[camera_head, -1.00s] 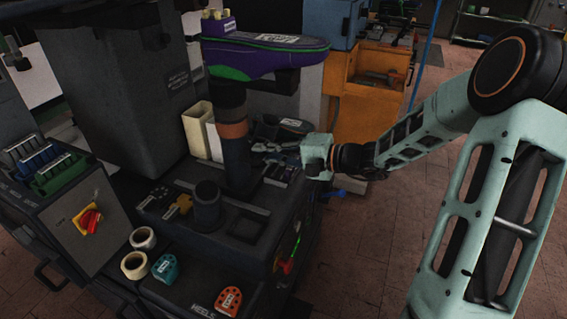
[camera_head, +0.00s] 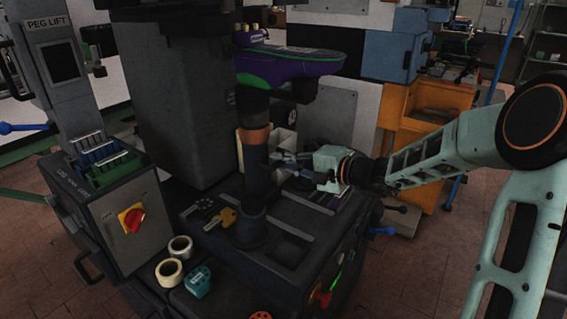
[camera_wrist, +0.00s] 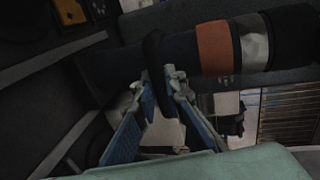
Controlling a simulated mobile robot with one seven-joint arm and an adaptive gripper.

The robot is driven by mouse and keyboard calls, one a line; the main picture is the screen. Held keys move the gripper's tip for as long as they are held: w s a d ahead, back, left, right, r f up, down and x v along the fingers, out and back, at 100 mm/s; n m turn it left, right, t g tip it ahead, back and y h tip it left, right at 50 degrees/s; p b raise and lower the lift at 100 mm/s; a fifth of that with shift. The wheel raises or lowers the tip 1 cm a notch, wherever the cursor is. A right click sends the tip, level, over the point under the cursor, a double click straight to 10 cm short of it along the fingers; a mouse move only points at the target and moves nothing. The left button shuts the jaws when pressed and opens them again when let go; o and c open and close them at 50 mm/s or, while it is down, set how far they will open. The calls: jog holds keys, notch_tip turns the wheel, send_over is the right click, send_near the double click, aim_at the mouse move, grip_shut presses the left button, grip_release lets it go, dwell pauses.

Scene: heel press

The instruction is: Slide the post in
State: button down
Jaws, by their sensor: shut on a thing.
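The post (camera_head: 257,172) is a dark upright cylinder with an orange band. A purple and green shoe-shaped piece (camera_head: 290,64) sits at its top end. Its lower end is in line with the round dark socket (camera_head: 250,230) on the machine bed; I cannot tell whether it is above, behind or inside the socket mouth. My gripper (camera_head: 280,160) reaches in from the right at about mid-height of the post. In the wrist view, the blue fingers of my gripper (camera_wrist: 160,78) are shut on a black handle (camera_wrist: 153,50) at the side of the post (camera_wrist: 140,62).
A control box (camera_head: 110,190) with a red and yellow switch stands left. Tape rolls (camera_head: 170,272) and a teal piece (camera_head: 198,281) lie at the front. A square recess (camera_head: 288,254) is right of the socket. A dark column (camera_head: 170,100) rises behind.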

jog(key=c, duration=2.2)
grip_release()
jog(key=shift+w+a+r, duration=0.1)
jog(key=shift+a+r, duration=0.05)
jog(key=shift+a, duration=0.15)
jog(key=shift+o, duration=1.1)
jog(key=shift+d, duration=0.1)
jog(key=v, duration=1.2)
